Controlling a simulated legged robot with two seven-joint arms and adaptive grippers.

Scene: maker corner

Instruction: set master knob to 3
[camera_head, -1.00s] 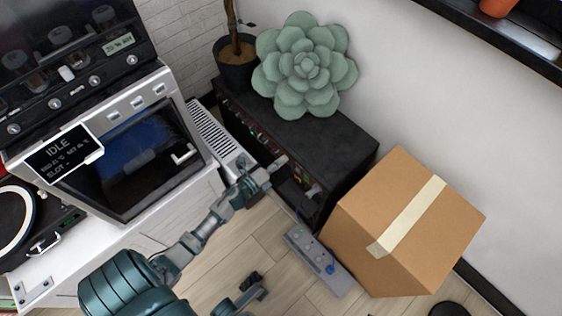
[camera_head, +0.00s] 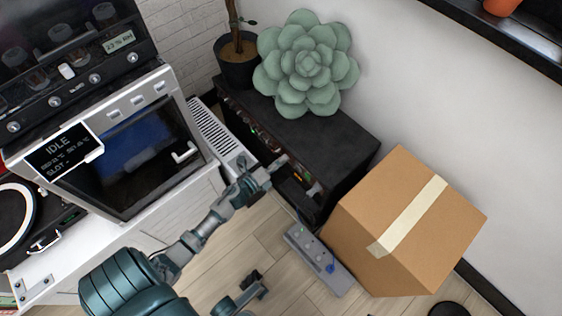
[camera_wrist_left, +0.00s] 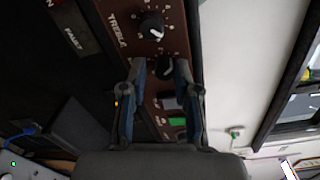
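The amplifier (camera_head: 310,131) is a black cabinet against the wall, with a brown control panel (camera_wrist_left: 178,20) on its front. In the left wrist view a black knob marked TREBLE (camera_wrist_left: 152,25) has a number ring. Below it is another black knob (camera_wrist_left: 165,69), whose label and numbers are hidden, so I cannot tell its setting or confirm it is the master. My left gripper (camera_head: 276,165) is at the panel. Its fingers (camera_wrist_left: 161,72) are apart, on either side of this lower knob, with a gap on the left. My right gripper (camera_head: 255,283) is partly seen, low in the head view.
A cardboard box (camera_head: 415,215) stands right of the amplifier, and a grey pedal unit (camera_head: 317,260) lies on the floor before it. A white oven-like machine (camera_head: 150,105) is at left.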

